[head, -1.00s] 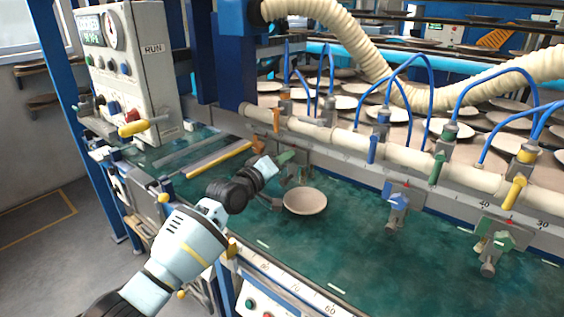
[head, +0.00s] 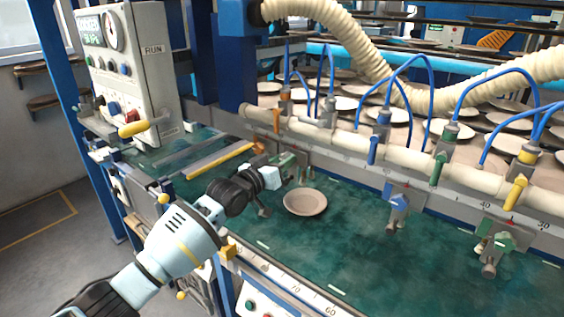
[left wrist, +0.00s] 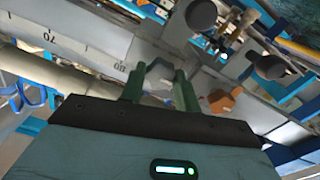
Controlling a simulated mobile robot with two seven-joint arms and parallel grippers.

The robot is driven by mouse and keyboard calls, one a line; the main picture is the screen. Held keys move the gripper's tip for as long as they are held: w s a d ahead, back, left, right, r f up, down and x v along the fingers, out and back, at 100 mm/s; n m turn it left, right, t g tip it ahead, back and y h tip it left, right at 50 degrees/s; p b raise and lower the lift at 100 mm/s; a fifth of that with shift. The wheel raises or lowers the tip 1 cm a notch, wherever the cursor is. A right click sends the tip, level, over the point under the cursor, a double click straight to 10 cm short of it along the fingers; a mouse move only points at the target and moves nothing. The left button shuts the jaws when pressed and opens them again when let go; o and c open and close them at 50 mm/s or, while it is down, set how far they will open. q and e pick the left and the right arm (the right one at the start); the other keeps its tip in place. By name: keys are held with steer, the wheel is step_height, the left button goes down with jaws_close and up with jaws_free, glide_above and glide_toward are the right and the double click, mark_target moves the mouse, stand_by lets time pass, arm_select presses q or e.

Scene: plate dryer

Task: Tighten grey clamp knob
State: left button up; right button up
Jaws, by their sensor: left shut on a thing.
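My left gripper (head: 283,173) reaches in from the left to a clamp at the rail's foot, left of the plate. In the left wrist view its two green fingers (left wrist: 160,85) are shut on a grey piece (left wrist: 158,72), which I take to be the grey clamp knob. The fingers and my wrist hide most of it, so its tightness cannot be seen. A beige plate (head: 305,202) lies on the green table just right of the gripper. My right gripper is not in view.
A blue clamp (head: 398,201) and a green clamp (head: 494,241) stand along the rail to the right. A pipe (head: 400,155) with coloured valves and blue hoses runs above. A control box (head: 130,75) stands at left. The green table (head: 400,275) is clear in front.

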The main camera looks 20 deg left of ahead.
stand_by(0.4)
arm_select(q)
steer(key=o, duration=1)
steer(key=shift+c, duration=0.2)
steer(key=v, duration=0.8)
steer(key=shift+p, duration=0.35)
steer(key=shift+w, duration=0.1)
